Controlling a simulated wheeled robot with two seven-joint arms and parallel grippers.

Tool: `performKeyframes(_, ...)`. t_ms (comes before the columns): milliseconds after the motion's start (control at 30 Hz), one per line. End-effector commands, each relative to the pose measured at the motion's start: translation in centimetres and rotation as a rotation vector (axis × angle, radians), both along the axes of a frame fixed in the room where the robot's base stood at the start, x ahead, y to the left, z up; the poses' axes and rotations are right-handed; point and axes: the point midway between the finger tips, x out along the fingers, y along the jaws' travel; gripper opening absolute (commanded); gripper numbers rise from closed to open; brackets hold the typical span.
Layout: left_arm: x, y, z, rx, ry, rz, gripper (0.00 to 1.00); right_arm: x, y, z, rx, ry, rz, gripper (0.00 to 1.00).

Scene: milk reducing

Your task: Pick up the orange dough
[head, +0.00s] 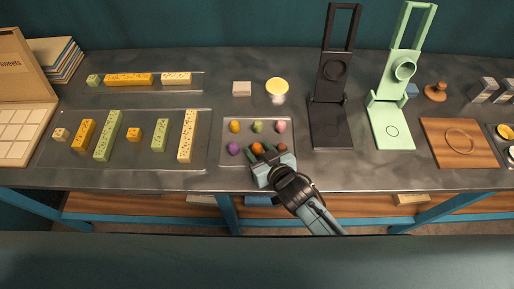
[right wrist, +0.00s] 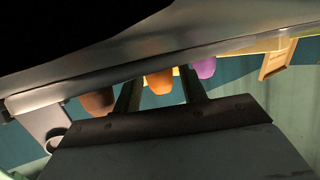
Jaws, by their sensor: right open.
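The orange dough (head: 257,148) is a small rounded lump in the front row of a grey tray (head: 227,118), between a purple lump (head: 233,148) and a brown one (head: 282,148). My right gripper (head: 263,152) reaches in from the front and is open over the front row, partly covering it. In the right wrist view the orange dough (right wrist: 160,81) shows between the two spread fingers of the gripper (right wrist: 160,90). The brown lump (right wrist: 97,102) is outside the left finger and the purple lump (right wrist: 205,68) beyond the right one. My left gripper is not in view.
The tray's back row holds yellow-orange (head: 235,126), green (head: 257,127) and pink (head: 281,127) lumps. A black press (head: 330,118) and a green press (head: 391,125) stand to the right. A tray of colored bars (head: 72,148) lies left.

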Motion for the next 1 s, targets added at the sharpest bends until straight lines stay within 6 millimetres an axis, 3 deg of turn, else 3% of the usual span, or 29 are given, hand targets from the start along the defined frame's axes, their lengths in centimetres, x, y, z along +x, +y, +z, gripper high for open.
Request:
performKeyframes(267,0.0,0.0,0.0,0.000,-0.001,-0.001,0.36,0.2,0.1,-0.1,0.000,0.001,0.000,0.40)
performKeyframes(500,0.1,0.0,0.0,0.000,-0.001,-0.001,0.36,0.1,0.1,-0.1,0.000,0.001,0.000,0.09)
performKeyframes(767,0.1,0.0,0.1,0.000,-0.002,-0.001,0.36,0.2,0.1,0.1,0.000,0.000,0.000,0.08)
performKeyframes(1000,0.1,0.0,0.9,0.000,-0.002,-0.001,0.36,0.2,0.0,3.8,0.001,-0.004,0.000,0.08)
